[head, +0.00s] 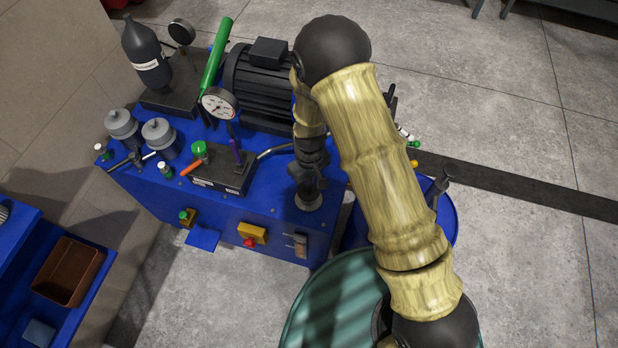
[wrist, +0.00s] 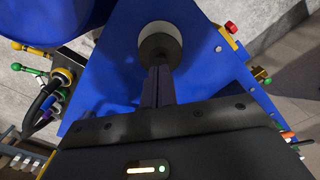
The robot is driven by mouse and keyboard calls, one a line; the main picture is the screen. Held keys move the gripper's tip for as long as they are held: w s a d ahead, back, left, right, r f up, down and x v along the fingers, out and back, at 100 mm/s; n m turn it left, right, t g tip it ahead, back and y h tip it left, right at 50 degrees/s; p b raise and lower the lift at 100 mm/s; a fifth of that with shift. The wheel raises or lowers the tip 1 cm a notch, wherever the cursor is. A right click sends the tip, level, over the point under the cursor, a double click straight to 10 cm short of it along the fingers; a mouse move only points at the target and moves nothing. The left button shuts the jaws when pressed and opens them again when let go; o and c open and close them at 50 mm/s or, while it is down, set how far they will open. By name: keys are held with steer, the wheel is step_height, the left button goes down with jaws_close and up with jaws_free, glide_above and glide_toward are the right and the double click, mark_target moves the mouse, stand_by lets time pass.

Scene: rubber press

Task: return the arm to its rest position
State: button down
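My gripper (head: 308,182) points down over the front right part of the blue machine top (head: 262,200) in the head view. In the wrist view its two dark fingers (wrist: 158,84) lie close together and look shut, with nothing clearly between them. A round grey and black cap (wrist: 160,42) is right at the fingertips. I cannot tell whether they touch it. The cap also shows below the gripper in the head view (head: 308,201). My arm is bent, with its elbow high over the machine's back right.
A black motor (head: 262,85), a pressure gauge (head: 219,104) and a green lever (head: 216,52) stand on the machine behind and left of my gripper. A blue drum (head: 447,212) and a green drum (head: 335,300) stand at its right and front. Open floor lies at the right.

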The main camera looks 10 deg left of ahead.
steer(key=shift+r+p, duration=1.75)
steer(key=shift+r, duration=0.85)
steer(key=shift+w, duration=0.1)
steer(key=s+d+r+m+t, duration=0.1)
steer(key=s+d+r+m, duration=0.1)
steer(key=d+r, duration=0.6)
steer(key=s+d+r+m, duration=0.2)
steer(key=d+r+m, duration=0.2)
steer(key=d+r, duration=0.4)
steer(key=s+d+r+m+t, duration=0.1)
steer(key=s+d+r+m, duration=0.2)
steer(key=d+r, duration=0.5)
steer(key=shift+d+m+t, duration=0.3)
steer(key=shift+d, duration=0.45)
